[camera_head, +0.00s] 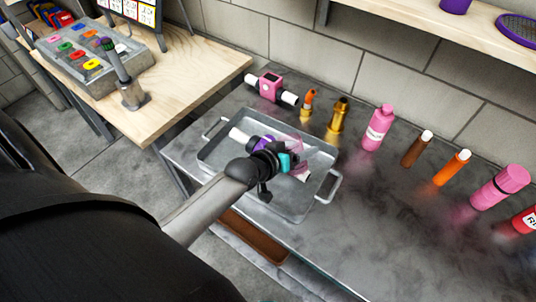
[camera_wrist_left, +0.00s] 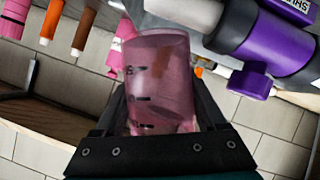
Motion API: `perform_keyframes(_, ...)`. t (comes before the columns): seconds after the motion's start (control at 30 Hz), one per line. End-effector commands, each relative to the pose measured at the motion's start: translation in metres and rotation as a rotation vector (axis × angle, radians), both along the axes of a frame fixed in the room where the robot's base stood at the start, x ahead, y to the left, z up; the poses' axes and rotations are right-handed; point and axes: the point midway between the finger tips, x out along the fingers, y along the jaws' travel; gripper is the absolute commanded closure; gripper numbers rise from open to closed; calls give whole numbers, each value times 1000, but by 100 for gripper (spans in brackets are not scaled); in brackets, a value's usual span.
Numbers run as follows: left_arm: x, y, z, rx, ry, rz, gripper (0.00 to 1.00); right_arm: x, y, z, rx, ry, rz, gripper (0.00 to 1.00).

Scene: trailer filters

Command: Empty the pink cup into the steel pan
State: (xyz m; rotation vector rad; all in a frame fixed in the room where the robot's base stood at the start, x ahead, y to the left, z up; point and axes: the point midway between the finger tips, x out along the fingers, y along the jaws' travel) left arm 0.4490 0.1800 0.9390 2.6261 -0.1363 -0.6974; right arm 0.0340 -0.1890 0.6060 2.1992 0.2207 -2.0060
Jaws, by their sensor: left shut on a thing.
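The steel pan (camera_head: 210,155) is a shallow tray with two handles on the grey bench. My left gripper (camera_head: 295,165) is over the pan. It is shut on the pink cup (camera_wrist_left: 158,85), which is see-through with dark marks and sits between the fingers in the left wrist view. In the head view the cup (camera_head: 287,143) is partly hidden by the gripper. The wrist view is turned over, with bottles hanging from its top, so the cup seems steeply tipped. I cannot tell what is in it. My right gripper is out of view.
A purple and white part (camera_wrist_left: 270,50) lies in the pan, left of the gripper in the head view. Behind stand a pink device (camera_head: 270,86), a gold bottle (camera_head: 338,115) and a pink bottle (camera_head: 378,128), with several more bottles right. The right-front bench is clear.

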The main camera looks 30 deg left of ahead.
Motion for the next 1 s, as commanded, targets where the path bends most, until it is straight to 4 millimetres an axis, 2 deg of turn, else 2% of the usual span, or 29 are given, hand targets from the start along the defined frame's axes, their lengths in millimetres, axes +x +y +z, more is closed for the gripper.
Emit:
perform_keyframes(0.07,2,3,-2,-32,6,0,94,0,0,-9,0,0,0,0)
perform_keyframes(1.0,4,12,-1,-157,46,1,94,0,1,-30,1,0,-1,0)
